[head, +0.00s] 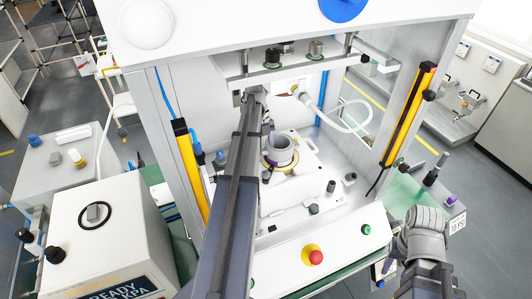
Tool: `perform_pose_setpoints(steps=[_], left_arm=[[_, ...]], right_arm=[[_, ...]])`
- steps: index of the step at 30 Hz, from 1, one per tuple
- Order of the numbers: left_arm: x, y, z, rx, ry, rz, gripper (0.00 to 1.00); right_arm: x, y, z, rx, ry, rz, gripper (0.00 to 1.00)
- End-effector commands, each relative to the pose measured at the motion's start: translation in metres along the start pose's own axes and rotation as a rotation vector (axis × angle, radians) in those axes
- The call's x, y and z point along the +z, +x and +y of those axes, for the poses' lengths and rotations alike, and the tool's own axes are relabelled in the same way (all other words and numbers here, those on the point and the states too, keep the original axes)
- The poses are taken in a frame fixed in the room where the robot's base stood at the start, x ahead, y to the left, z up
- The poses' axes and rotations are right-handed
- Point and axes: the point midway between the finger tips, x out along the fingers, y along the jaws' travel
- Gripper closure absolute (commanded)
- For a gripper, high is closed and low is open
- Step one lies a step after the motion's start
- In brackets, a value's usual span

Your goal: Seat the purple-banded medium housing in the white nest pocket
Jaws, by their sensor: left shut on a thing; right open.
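The medium housing (281,148), a grey open-topped cylinder with a purple band low on its side, stands upright inside the press. It is over a yellowish ring on the white nest plate (302,174). The pocket under it is mostly hidden, so I cannot tell whether the housing is fully down in it. My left gripper (267,160) reaches in from above at the housing's left side and is shut on its wall. The arm hides part of the jaws. My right gripper (384,268) is open, outside the press at the lower right, and partly hidden by its wrist.
Yellow light-curtain posts (408,115) flank the press opening. A red emergency button (316,257) and green buttons sit on the front panel. A white hose (345,120) loops behind the housing. Small dark pegs stand on the press bed. A ready-display box (95,235) is at left.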

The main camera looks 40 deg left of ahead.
Motion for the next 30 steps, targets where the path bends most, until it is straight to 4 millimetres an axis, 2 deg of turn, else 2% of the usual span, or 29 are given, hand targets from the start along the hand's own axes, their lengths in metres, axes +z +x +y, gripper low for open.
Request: perform_pose_setpoints(steps=[15, 30], left_arm=[[0.005, 0.012, 0.0, 0.0, 0.001, 0.001, 1.0], [0.0, -0.001, 0.0, 0.0, 0.001, 0.001, 1.0]], right_arm=[[-0.001, 0.013, -0.001, 0.0, 0.0, 0.0, 0.5], [0.0, -0.001, 0.0, 0.0, 0.0, 0.0, 0.5]])
